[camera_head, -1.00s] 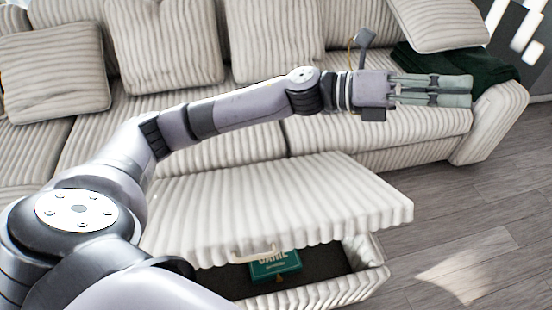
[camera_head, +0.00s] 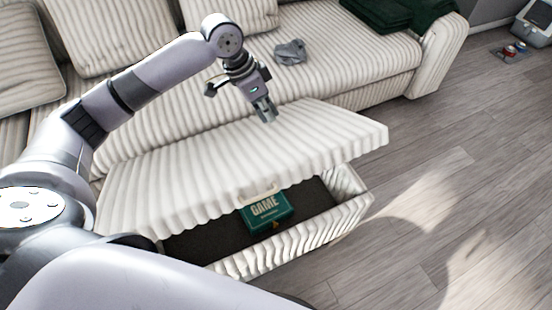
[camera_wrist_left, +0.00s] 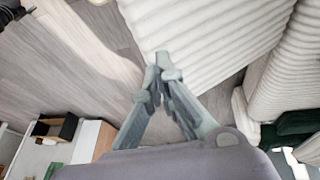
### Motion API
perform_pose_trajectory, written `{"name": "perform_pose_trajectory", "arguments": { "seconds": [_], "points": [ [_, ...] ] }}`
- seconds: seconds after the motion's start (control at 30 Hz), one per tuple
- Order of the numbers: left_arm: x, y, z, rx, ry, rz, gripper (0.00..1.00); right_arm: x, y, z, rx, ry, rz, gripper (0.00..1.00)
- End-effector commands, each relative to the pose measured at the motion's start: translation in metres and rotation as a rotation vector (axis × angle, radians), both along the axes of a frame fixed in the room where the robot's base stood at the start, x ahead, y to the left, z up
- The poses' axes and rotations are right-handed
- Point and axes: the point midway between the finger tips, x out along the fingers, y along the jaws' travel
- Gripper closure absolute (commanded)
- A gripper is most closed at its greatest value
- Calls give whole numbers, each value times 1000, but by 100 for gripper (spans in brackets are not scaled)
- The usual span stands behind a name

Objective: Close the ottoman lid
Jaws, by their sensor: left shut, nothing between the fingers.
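The ottoman lid (camera_head: 215,165) is a cream corduroy panel, tilted and partly raised over the ottoman box (camera_head: 345,205). The box's front is open, and a dark floor shows inside. A small tab handle (camera_head: 258,190) sits on the lid's front edge. My left gripper (camera_head: 266,117) points down just above or against the lid's upper surface near its back; I cannot tell if it touches. Its fingers are shut with nothing between them. In the left wrist view the closed fingertips (camera_wrist_left: 163,68) lie over the lid's edge region (camera_wrist_left: 200,35). My right gripper is not in view.
A green game box (camera_head: 266,212) lies inside the ottoman. A cream sofa (camera_head: 365,60) stands behind it, with a grey cloth (camera_head: 290,52) and a dark green blanket (camera_head: 400,12) on it.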

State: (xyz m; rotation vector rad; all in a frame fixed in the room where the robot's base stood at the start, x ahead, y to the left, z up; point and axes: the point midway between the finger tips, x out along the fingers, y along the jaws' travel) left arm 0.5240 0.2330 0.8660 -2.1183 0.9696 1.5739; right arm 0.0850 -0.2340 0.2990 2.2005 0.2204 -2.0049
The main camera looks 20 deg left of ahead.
Motion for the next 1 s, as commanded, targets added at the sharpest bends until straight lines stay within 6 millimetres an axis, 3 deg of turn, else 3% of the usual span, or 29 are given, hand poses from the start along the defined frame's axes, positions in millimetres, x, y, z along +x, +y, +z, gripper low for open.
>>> {"name": "perform_pose_trajectory", "arguments": {
  "seconds": [0.1,0.23,0.7,1.0],
  "points": [
    [-11,0,-4,-5,56,0,100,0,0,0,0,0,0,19],
    [-11,-5,-16,-7,63,0,100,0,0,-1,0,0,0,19],
    [-3,-36,-104,-5,59,-3,100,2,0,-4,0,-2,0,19],
    [-13,-47,-129,-4,56,-2,100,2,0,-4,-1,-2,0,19]
  ]
}}
